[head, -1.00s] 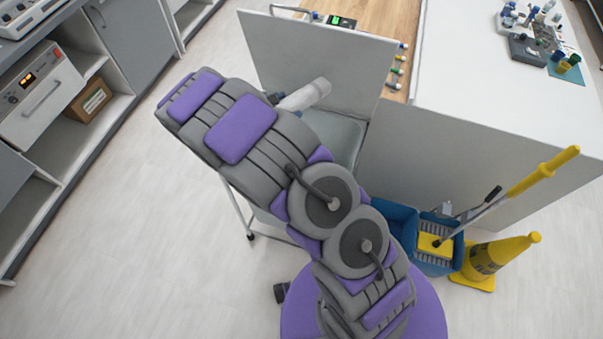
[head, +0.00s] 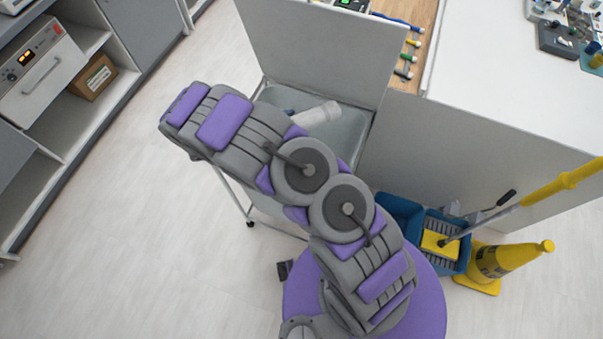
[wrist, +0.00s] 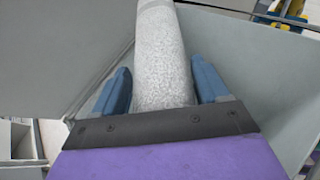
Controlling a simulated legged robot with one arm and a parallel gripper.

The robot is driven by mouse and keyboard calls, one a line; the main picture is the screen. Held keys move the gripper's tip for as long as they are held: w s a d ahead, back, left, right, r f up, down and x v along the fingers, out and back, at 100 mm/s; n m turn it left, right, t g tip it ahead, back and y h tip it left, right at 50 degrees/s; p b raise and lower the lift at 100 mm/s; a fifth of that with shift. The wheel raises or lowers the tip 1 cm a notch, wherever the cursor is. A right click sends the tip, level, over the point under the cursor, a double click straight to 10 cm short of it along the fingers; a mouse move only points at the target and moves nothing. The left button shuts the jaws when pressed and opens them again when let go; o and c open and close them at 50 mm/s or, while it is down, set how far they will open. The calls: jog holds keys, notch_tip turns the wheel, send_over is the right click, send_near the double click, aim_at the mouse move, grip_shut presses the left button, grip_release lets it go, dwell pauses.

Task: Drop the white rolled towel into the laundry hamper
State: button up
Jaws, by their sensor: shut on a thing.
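The white rolled towel (head: 318,114) shows in the head view just beyond my arm, pointing right. In the wrist view, the towel (wrist: 162,55) runs up between the two blue fingers of my gripper (wrist: 162,85), which is shut on it. In the head view the gripper is mostly hidden behind my arm. A grey open-topped container (head: 347,128) on a thin wheeled metal frame lies under the towel in the picture. It looks like the laundry hamper, though I cannot be sure. My arm hides its left and front parts.
A tall grey panel (head: 320,45) stands behind the container. A blue mop bucket (head: 400,215) with a yellow-handled mop and a yellow cone (head: 505,262) are at right. A white-topped counter (head: 500,90) is behind them. Open floor (head: 130,220) lies left, before grey cabinets.

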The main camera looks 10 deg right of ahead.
jog(key=shift+f, duration=0.6)
jog(key=shift+a+f, duration=0.15)
jog(key=a, duration=0.2)
jog(key=shift+a+f, duration=0.1)
jog(key=shift+a, duration=0.2)
jog(key=o, duration=1.1)
jog(key=shift+d, duration=1.25)
jog(key=shift+a, duration=0.45)
jog(key=p+v, duration=0.3)
jog(key=v, duration=1.3)
jog(key=shift+s+r, duration=0.2)
jog(key=shift+r, duration=0.05)
jog(key=shift+r, duration=0.1)
